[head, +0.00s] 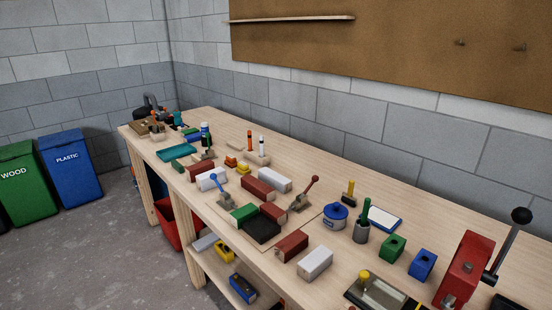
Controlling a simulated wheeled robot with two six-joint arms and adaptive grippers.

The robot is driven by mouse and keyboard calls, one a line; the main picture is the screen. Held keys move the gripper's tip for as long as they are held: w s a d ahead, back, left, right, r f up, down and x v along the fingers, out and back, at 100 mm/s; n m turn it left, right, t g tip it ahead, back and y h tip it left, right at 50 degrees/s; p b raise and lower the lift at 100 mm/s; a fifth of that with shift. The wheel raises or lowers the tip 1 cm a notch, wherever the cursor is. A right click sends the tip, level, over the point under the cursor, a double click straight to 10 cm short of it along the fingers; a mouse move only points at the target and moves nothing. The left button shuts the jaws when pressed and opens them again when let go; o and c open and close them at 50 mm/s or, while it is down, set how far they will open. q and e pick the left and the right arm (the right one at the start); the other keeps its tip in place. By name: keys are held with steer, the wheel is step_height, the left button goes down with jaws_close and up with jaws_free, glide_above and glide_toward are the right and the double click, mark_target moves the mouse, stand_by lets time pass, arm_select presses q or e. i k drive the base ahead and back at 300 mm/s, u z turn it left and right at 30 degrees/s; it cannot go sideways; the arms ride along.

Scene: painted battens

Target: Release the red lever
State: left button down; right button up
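The red lever (308,188) is part of a small metal clamp near the middle of the bench. Its handle stands up, tilted to the right, with a red ball at the top. A similar blue lever (219,187) leans to the left on another clamp to its left. Several painted blocks lie between and around them, among them a red block (258,189), a green block (243,214) and a black block (262,230). Whether the red lever's clamp presses on a block is too small to tell. Neither of my grippers is in view.
The wooden bench (440,235) runs along a grey block wall. A blue round tin (336,217), a grey cup (361,233) and a red press (464,268) with a black-knobbed arm stand to the right. A teal tray (178,153) lies at the far left.

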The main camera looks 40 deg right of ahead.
mark_target(315, 178)
steer(key=i, duration=3.05)
steer(key=z, duration=4.85)
